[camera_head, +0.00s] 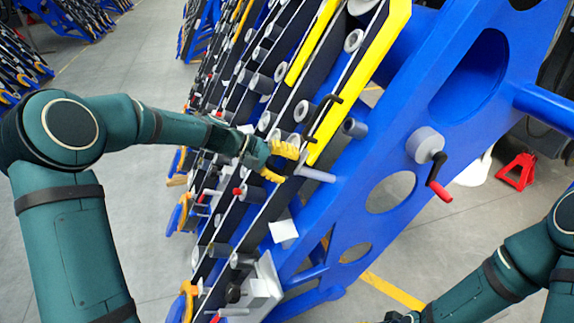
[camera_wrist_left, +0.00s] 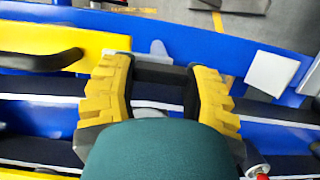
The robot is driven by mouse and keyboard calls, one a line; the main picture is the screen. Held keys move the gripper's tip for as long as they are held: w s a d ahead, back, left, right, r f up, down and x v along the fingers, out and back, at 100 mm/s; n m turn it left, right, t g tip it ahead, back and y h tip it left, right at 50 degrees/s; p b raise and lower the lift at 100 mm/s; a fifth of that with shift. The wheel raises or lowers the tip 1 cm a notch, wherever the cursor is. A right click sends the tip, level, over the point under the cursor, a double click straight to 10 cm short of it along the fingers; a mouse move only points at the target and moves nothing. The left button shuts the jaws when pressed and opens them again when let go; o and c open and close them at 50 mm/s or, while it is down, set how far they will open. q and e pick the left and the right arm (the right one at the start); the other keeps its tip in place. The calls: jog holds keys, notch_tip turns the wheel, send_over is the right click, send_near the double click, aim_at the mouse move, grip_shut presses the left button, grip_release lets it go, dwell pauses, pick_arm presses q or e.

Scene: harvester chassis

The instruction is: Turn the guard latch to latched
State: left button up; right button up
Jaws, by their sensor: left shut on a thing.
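My left gripper (camera_head: 279,162) reaches in from the left to the side of the blue harvester chassis (camera_head: 340,215). Its yellow fingers are shut on a dark bar, which appears to be the guard latch (camera_wrist_left: 160,73); the bar spans between the fingers in the left wrist view. In the head view the fingers mostly hide the bar. A grey rod (camera_head: 315,174) sticks out just right of the fingers. The yellow guard strip (camera_head: 345,90) runs above them. My right gripper (camera_head: 403,317) is only partly in view at the bottom edge, and its fingers cannot be made out.
A black handle (camera_head: 327,104) stands on the yellow strip, above the left gripper. A grey knob with a red-handled crank (camera_head: 437,170) sits on the blue frame to the right. A white plate (camera_head: 283,230) is below. A red jack stand (camera_head: 516,171) stands on the floor.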

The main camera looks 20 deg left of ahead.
pick_arm(q)
jog(key=o, duration=1.2)
jog(key=v, duration=1.2)
jog(key=shift+f, duration=0.1)
jog(key=s+d+f+n+g+y, duration=0.1)
jog(key=d+f+y, duration=0.3)
jog(key=f, duration=1.1)
jog(key=s+d+f+m+y, duration=0.1)
jog(key=s+d+f, duration=0.3)
jog(key=s+f, duration=0.2)
jog(key=s+d+f+m+y+b, duration=0.1)
jog(key=s+d+f+m, duration=0.1)
jog(key=s+d+f, duration=0.2)
jog(key=s+d+f+m+y, duration=0.1)
jog(key=s+d+f, duration=0.4)
jog(key=s+f, duration=0.4)
notch_tip(320, 180, down, 4)
jog(key=shift+r+g+y+b, duration=0.15)
jog(key=shift+g+y+b, duration=0.15)
jog(key=shift+b, duration=0.05)
